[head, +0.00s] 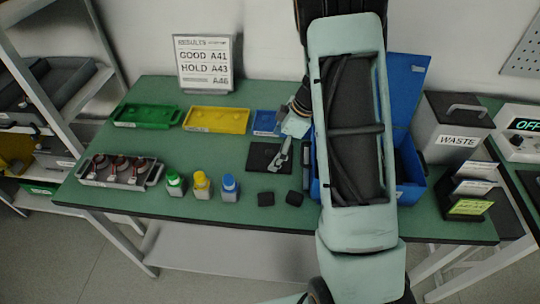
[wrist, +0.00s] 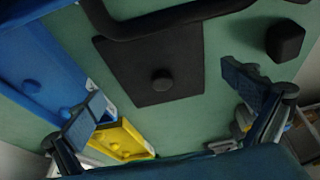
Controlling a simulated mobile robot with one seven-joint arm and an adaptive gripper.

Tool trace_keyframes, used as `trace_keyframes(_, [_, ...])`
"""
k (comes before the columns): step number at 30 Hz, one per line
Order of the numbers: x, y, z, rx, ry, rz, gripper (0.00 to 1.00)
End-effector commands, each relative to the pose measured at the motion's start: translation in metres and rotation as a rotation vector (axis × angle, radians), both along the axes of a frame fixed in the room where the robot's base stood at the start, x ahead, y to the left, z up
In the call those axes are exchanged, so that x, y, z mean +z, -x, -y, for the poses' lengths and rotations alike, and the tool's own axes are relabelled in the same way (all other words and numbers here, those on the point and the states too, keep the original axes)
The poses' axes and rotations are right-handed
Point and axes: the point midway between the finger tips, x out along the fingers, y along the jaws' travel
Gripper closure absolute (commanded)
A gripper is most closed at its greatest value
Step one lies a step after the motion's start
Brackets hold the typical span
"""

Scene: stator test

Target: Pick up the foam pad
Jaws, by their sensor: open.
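A flat black square pad (head: 262,155) lies on the green table in front of the small blue tray. In the wrist view the pad (wrist: 135,60) has a small round knob (wrist: 162,80) at its middle. Two small black blocks (head: 266,198) (head: 294,198) lie near the front edge; one block (wrist: 286,41) shows in the wrist view. I cannot tell for sure which dark piece is the foam pad. My gripper (head: 283,155) is open and empty above the flat pad; in the wrist view its fingers (wrist: 163,87) stand wide apart on either side of the knob.
A blue case (head: 410,170) with raised lid stands right, partly behind my arm; its black handle (wrist: 180,20) lies beside the pad. Green (head: 145,116), yellow (head: 216,120) and blue (head: 265,122) trays line the back. Bottles (head: 201,186) and a grey rack (head: 120,172) stand left.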

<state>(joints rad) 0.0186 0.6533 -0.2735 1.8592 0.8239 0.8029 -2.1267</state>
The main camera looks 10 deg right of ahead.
Motion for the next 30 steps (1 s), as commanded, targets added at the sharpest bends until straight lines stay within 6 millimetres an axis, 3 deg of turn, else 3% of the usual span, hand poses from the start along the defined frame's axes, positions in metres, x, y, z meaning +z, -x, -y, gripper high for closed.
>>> trace_keyframes(4, [-0.0104, -0.0010, -0.0038, 0.000, 0.001, 0.000, 0.00])
trace_keyframes(11, [-0.0113, -0.0014, -0.0043, -0.001, 0.000, 0.001, 0.00])
trace_keyframes(27, [-0.0124, -0.0012, -0.0040, -0.001, 0.001, 0.000, 0.58])
trace_keyframes(30, [-0.0132, -0.0012, -0.0037, -0.001, 0.003, 0.000, 0.62])
